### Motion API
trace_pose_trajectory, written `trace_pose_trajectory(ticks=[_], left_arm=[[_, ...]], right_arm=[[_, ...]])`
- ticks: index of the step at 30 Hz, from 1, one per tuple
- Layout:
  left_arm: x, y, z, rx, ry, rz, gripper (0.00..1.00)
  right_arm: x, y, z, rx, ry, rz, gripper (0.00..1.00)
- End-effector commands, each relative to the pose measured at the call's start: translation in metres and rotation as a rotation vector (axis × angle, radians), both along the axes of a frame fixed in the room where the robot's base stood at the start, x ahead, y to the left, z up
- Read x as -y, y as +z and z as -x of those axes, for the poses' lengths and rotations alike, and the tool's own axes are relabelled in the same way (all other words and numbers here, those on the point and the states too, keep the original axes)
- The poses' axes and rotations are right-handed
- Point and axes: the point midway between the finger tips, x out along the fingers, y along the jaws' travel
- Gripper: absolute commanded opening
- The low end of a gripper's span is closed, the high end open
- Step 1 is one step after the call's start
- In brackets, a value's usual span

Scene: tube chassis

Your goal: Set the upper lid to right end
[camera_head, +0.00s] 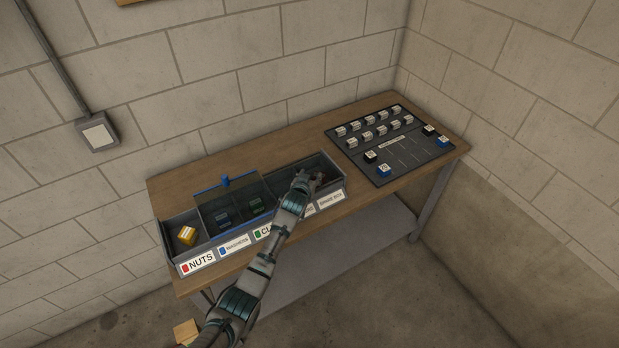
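A long grey bin (168,240) with labelled compartments stands on the wooden bench. A see-through lid with a blue back edge and a small blue knob (225,181) lies over the left-middle part, around the washers compartment. I cannot tell whether a second lid lies beneath it. My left gripper (312,182) is over the right half of the bin, to the right of the lid and apart from the blue knob. Its fingers are small and dark, and I cannot tell whether they are open or shut. My forearm hides part of the bin's front and some labels. My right gripper is out of view.
A yellow box (187,235) sits in the nuts compartment; dark blue and green items show under the lid. A black board (408,161) with several white and blue blocks lies on the bench's right (447,143). A block wall stands behind.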

Motion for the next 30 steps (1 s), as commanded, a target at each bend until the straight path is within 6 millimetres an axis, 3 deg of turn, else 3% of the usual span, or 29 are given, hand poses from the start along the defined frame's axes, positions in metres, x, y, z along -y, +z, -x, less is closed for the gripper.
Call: trace_pose_trajectory(ticks=[11,24,30], left_arm=[[-0.003,0.004,0.012,0.001,-0.001,0.001,0.52],[-0.012,0.034,0.084,-0.002,-0.001,-0.002,0.52],[-0.015,0.042,0.103,-0.003,0.0,-0.004,0.52]], right_arm=[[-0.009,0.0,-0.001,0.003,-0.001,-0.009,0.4],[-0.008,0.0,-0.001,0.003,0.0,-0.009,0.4],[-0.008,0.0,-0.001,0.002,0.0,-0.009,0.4]])
